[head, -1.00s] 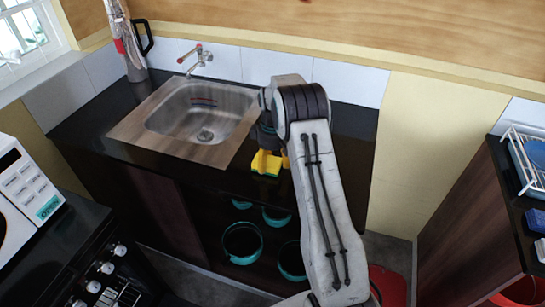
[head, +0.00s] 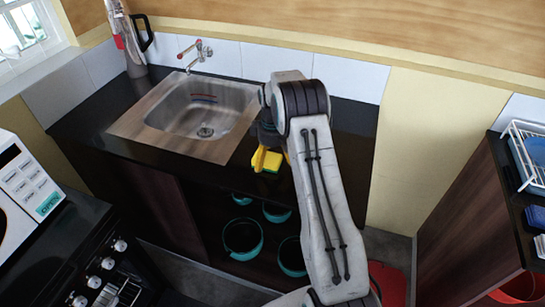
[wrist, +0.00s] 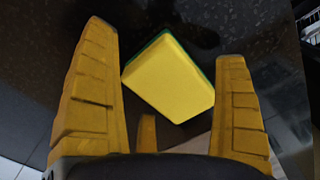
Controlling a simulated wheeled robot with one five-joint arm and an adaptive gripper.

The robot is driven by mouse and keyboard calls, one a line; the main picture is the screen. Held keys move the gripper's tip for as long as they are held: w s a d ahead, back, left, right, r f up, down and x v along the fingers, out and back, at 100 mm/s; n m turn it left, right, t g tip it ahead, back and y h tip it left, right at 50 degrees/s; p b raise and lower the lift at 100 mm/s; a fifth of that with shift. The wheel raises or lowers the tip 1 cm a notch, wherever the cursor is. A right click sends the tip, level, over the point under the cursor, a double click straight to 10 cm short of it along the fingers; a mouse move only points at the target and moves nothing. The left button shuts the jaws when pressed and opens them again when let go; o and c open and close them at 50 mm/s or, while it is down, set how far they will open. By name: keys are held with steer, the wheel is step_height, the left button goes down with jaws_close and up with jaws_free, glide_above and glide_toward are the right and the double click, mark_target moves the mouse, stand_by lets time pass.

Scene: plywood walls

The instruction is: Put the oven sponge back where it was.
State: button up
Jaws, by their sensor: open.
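The oven sponge (head: 272,163) is a yellow block with a green layer. It is on the dark counter near the front edge, to the right of the sink. In the wrist view the sponge (wrist: 172,80) lies tilted, with its yellow face toward me and green showing along its far edges. My gripper (head: 271,155) is just above the counter at the sponge. Its yellow fingers (wrist: 164,40) are spread wide, with the sponge between and beyond them and visible gaps at the sides. My arm hides part of the counter to the right.
The metal sink (head: 203,108) with a tap (head: 195,53) is to the left. Teal-rimmed pots (head: 243,238) stand on the shelf below. A stove (head: 95,275) and microwave (head: 25,185) are at left. A dish rack (head: 530,155) stands on the right counter.

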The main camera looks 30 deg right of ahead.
mark_target(272, 157)
steer(key=shift+r, duration=0.1)
step_height(272, 157, up, 2)
steer(key=shift+r, duration=0.2)
steer(key=shift+r+b, duration=0.25)
steer(key=shift+b, duration=0.65)
steer(key=s+a+r+m+t+b, duration=0.1)
steer(key=s+a+r+b, duration=0.15)
steer(key=r, duration=0.55)
steer(key=s+a+r+b, duration=0.1)
steer(key=s+a+r, duration=0.1)
steer(key=s+r, duration=0.35)
steer(key=s+a+m+t, duration=0.1)
steer(key=s+a, duration=0.1)
steer(key=s, duration=0.6)
steer(key=s+a+f+m+t, duration=0.1)
steer(key=s+a, duration=0.2)
steer(key=s, duration=0.5)
steer(key=s+a+m+t, duration=0.1)
steer(key=s+a, duration=0.2)
steer(key=s, duration=0.6)
steer(key=shift+a+f, duration=0.15)
steer(key=shift+a, duration=0.1)
steer(key=shift+a, duration=0.1)
